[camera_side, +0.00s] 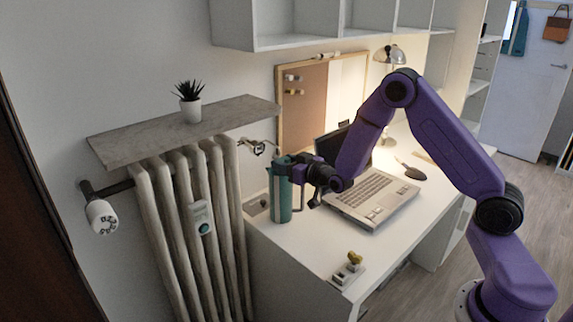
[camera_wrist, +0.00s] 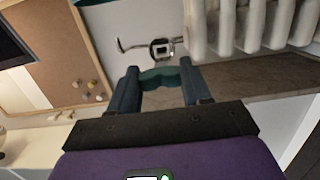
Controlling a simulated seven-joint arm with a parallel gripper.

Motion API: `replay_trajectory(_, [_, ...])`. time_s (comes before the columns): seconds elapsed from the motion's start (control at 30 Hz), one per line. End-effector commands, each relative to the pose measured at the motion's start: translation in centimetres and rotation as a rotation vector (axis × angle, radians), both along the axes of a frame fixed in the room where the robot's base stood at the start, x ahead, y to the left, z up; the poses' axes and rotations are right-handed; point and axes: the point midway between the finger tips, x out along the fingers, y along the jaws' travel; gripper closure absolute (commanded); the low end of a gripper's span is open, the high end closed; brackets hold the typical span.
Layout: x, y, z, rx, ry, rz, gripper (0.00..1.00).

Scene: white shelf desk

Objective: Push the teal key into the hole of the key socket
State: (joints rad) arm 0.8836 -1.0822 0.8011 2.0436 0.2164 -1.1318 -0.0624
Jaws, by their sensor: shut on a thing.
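My gripper (camera_wrist: 161,78) is closed on a small teal piece, which I take to be the teal key (camera_wrist: 158,77), held between the two fingertips. In the side view my gripper (camera_side: 292,167) is at the upper part of a teal bottle-like shape (camera_side: 282,200) above the desk, and the key cannot be told apart there. A small dark-rimmed fitting with a pale face (camera_wrist: 162,48) lies beyond the fingertips in the wrist view, apart from the key. It also shows on the wall in the side view (camera_side: 258,148). I cannot tell whether it is the key socket; no hole shows clearly.
A radiator (camera_side: 190,230) stands left of the desk (camera_side: 305,248), below a shelf (camera_side: 150,135) with a potted plant. A laptop (camera_side: 370,198) is right of my gripper. A grey block with a yellow knob (camera_side: 351,264) sits near the front edge. A pin board (camera_side: 305,100) is behind.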

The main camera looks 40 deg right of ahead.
Motion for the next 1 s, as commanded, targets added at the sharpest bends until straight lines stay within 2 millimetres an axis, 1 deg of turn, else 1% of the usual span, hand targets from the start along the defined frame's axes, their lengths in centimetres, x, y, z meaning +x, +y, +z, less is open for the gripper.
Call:
replay_trajectory(0.4, [3.4,0.0,0.0,-0.001,0.000,0.000,0.81])
replay_trajectory(0.6, [4.8,0.0,0.0,-0.001,0.000,0.001,0.81])
replay_trajectory(0.8, [5.5,0.0,0.0,-0.001,0.001,-0.001,0.81])
replay_trajectory(1.0, [5.6,0.0,0.0,-0.001,0.001,0.000,0.81])
